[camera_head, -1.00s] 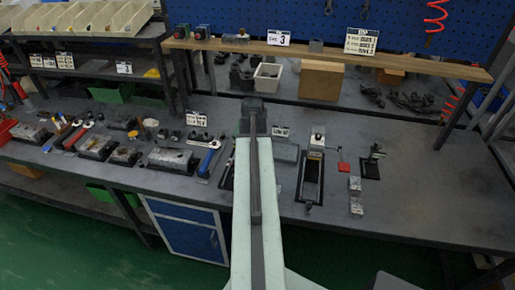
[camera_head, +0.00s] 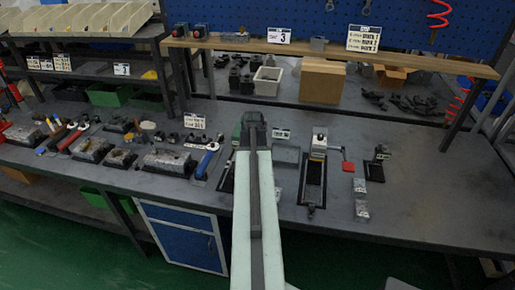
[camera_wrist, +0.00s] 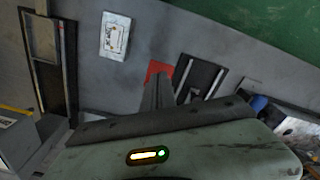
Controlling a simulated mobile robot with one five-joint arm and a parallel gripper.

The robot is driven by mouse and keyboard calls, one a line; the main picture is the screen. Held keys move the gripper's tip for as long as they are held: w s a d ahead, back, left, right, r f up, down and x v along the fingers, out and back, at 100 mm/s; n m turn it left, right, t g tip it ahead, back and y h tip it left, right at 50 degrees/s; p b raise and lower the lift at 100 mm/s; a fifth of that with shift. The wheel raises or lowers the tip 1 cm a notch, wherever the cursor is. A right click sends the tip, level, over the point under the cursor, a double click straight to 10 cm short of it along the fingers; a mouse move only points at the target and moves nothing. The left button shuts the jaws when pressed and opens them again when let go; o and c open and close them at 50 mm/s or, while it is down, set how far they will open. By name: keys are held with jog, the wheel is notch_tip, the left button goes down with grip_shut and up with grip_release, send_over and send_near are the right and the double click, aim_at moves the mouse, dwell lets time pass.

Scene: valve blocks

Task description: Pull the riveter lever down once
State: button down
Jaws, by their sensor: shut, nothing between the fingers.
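My gripper (camera_wrist: 158,92) is shut and empty in the wrist view. Its fingertips are close to a red part (camera_wrist: 158,69) beside a black framed plate (camera_wrist: 200,75); whether they touch cannot be told. The red part may belong to the riveter lever, but its shape is mostly hidden. In the head view my arm covers this spot, and only a strip of a black frame (camera_head: 227,178) shows to its left.
A small black fixture (camera_head: 375,166) and grey blocks (camera_head: 361,198) stand on the bench farther right. A blue-handled tool (camera_head: 207,160) and dark blocks (camera_head: 167,160) lie to the left. A wooden shelf (camera_head: 400,57) spans the back. The bench's right part is clear.

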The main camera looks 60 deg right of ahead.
notch_tip(320, 180, up, 17)
jog(key=p, duration=1.7)
jog(key=shift+r, duration=0.15)
jog(key=w+a+f+n+b, duration=0.3)
jog(key=w+a, duration=0.7)
jog(key=a, duration=0.1)
jog(key=w+a+f+n+b, duration=0.3)
jog(key=w+a+f+b, duration=0.1)
jog(key=w+a, duration=0.6)
jog(key=w+a+f+n+b, duration=0.1)
jog(key=a+f+b, duration=0.1)
jog(key=a, duration=1.2)
jog(key=a+f+n+b, duration=0.1)
jog(key=a+f+b, duration=0.1)
jog(key=a, duration=1.2)
jog(key=shift+w+a+f, duration=0.35)
